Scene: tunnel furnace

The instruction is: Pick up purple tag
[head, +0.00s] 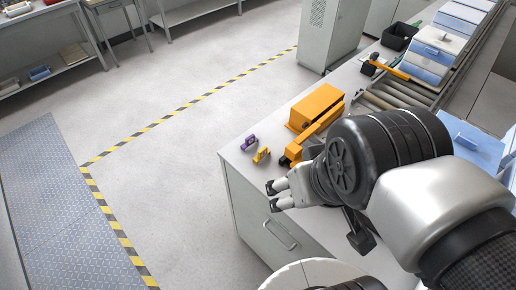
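The purple tag (248,142) is small and lies on the grey counter top near its left corner. My gripper (272,196) is at the counter's front edge, below the tags in the picture and apart from both. Its two fingers are spread with a gap between them, and nothing shows in the gap. My arm hides part of the counter to the right.
An orange box (318,106) and an orange tool-like part (309,143) are right of the tags. Rollers (397,93), blue-and-white boxes (432,55) and a black bin (399,36) are farther back. The floor (170,180) left of the counter is clear.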

